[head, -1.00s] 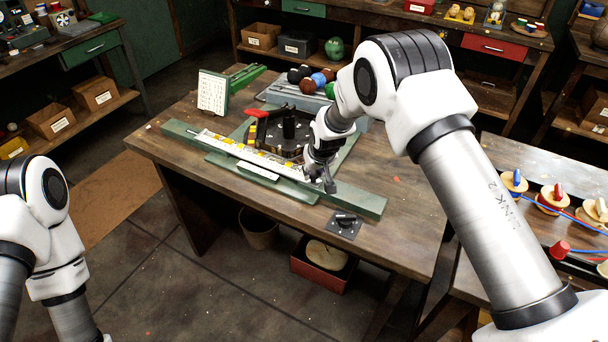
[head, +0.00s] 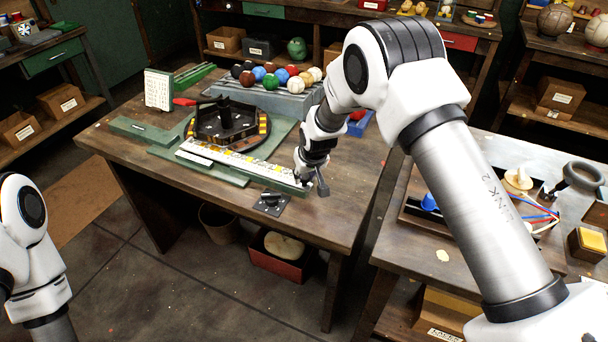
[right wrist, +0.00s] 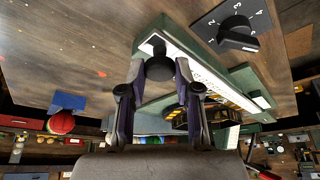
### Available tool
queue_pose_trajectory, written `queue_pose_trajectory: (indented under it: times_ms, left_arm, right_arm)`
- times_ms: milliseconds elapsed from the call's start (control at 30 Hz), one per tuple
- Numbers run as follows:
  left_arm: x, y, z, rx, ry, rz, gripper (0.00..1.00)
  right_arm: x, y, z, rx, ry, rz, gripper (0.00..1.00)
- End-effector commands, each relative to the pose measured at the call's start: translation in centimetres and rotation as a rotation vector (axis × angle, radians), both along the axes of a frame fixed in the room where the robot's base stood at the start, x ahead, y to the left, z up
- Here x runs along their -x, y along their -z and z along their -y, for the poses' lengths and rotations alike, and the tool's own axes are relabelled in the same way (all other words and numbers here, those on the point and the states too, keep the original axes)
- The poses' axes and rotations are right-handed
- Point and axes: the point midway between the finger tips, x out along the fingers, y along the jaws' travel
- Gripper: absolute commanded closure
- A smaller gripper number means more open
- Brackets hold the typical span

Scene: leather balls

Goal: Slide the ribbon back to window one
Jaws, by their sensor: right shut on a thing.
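The ribbon (head: 240,165) is a long white strip with yellow patches, lying along a green rail (head: 138,128) on the bench. Its right end is close to the rail's right end, and bare rail shows at the left. My right gripper (head: 311,184) is at the ribbon's right end. In the right wrist view its fingers (right wrist: 164,72) are shut on a dark round knob (right wrist: 183,69) at the end of the strip. The window numbers are too small to read. My left arm shows at the left edge, but its gripper is out of view.
A black round turntable (head: 228,122) with a coloured rim stands behind the ribbon. A dial (head: 270,203) with a pointer sits at the bench's front; numbers show on it in the wrist view (right wrist: 237,28). Several coloured balls (head: 270,81) lie on a grey rack behind. A white chart (head: 158,90) stands at left.

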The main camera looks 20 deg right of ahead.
Motion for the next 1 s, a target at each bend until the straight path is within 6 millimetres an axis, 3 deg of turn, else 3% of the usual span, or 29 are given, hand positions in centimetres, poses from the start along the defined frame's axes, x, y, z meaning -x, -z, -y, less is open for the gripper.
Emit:
queue_pose_trajectory:
  times_ms: [200,233,267,300,667,1000]
  left_arm:
    - [0.0,0.0,0.0,0.0,0.0,0.0,1.0]
    - [0.0,0.0,0.0,0.0,0.0,0.0,1.0]
    - [0.0,0.0,0.0,0.0,0.0,0.0,1.0]
    - [0.0,0.0,0.0,0.0,0.0,0.0,1.0]
    - [0.0,0.0,0.0,0.0,0.0,0.0,1.0]
    - [0.0,0.0,0.0,0.0,0.0,0.0,1.0]
  right_arm:
    - [0.3,0.2,0.1,0.0,0.001,-0.01,1.0]
    - [0.3,0.2,0.1,0.0,0.001,-0.01,0.57]
    - [0.3,0.2,0.1,0.0,0.001,-0.01,0.46]
    - [0.3,0.2,0.1,0.0,0.001,-0.009,0.43]
    - [0.3,-0.5,0.0,0.0,0.001,-0.004,0.43]
    - [3.4,-7.8,0.3,-0.002,0.001,-0.002,0.43]
